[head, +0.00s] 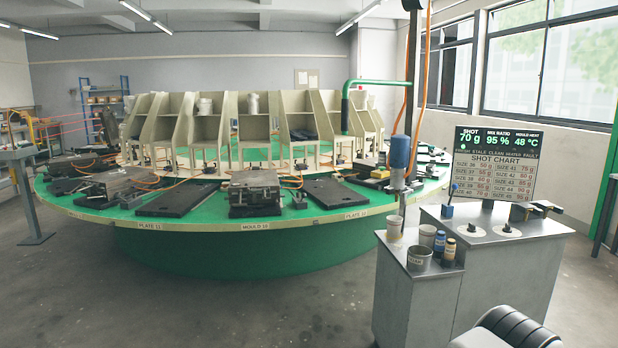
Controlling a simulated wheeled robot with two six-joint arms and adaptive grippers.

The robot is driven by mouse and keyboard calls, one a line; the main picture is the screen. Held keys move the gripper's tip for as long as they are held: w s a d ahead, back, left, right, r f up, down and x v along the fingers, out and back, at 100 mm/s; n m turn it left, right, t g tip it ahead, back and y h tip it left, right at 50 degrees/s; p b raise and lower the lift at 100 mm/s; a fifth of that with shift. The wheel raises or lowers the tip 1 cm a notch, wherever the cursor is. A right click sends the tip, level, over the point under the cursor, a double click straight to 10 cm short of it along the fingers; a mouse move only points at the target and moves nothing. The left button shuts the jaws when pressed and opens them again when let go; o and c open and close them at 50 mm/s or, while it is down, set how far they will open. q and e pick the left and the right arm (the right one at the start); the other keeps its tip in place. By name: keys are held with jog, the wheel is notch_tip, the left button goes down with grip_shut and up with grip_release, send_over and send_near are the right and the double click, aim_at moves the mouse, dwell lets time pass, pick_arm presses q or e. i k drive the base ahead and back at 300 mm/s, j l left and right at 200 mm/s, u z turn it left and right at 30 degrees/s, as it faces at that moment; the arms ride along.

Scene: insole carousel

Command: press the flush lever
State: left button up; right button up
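A grey metal console (500,255) stands at the right. A small blue-topped upright piece (450,197) rises at its left, behind the cans; it may be the flush lever, but it is too small to tell. A dark angled piece (520,212) sits at the back of the console top, and I cannot tell whether that is a lever. A blue cylindrical head (400,152) with a thin grey rod below hangs over the left end, near a pale cup (394,227). Neither gripper shows; only a black and white part of mine appears at the bottom right.
A big green carousel (230,250) with moulds and plates fills the left and middle. A display (490,165) reads 70 g, 95 % and 48 °C. Two round knobs (478,231) and several cans and bottles (419,257) stand on the console. Floor in front is clear.

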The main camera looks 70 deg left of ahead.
aim_at(454, 187)
jog(key=u, duration=1.4)
jog(key=i+z, duration=0.15)
jog(key=i, duration=0.4)
jog(key=i+j+z, duration=0.15)
jog(key=i, duration=0.4)
jog(key=i+j+z, duration=0.15)
jog(key=i, duration=0.35)
jog(key=i+j+z, duration=0.15)
jog(key=i+j, duration=0.15)
jog(key=i, duration=0.25)
